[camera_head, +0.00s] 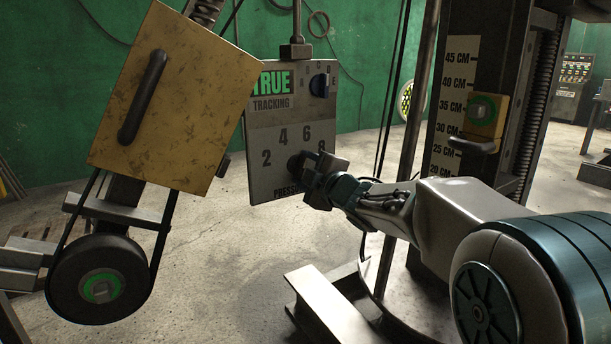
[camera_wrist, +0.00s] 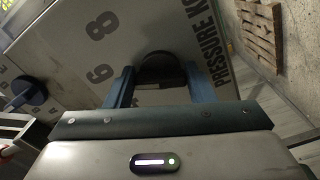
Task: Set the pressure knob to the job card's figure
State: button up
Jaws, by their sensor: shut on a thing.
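The grey control panel (camera_head: 262,140) hangs in the middle of the head view, with a lit "TRUE" sign above "TRACKING" and the printed figures 2, 4, 6 and 8. The black pressure knob (camera_head: 295,163) is low on it, partly hidden by my gripper (camera_head: 316,178). In the wrist view the dark round knob (camera_wrist: 161,70) sits between the two blue fingers of my gripper (camera_wrist: 160,88), which is shut on it. The "PRESSURE" lettering runs beside it. I cannot make out where the knob points. I cannot see a job card with a readable figure.
A blue knob (camera_head: 320,85) is at the panel's upper right. A yellow guard (camera_head: 175,100) and a belt wheel (camera_head: 100,279) stand at the left. A column with a height scale (camera_head: 457,95) rises at the right. A wooden pallet (camera_wrist: 258,30) lies on the floor.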

dwell(0.4)
jog(key=o, duration=1)
jog(key=p+v, duration=0.2)
jog(key=v, duration=1.1)
jog(key=shift+s+d, duration=0.25)
jog(key=shift+s, duration=0.1)
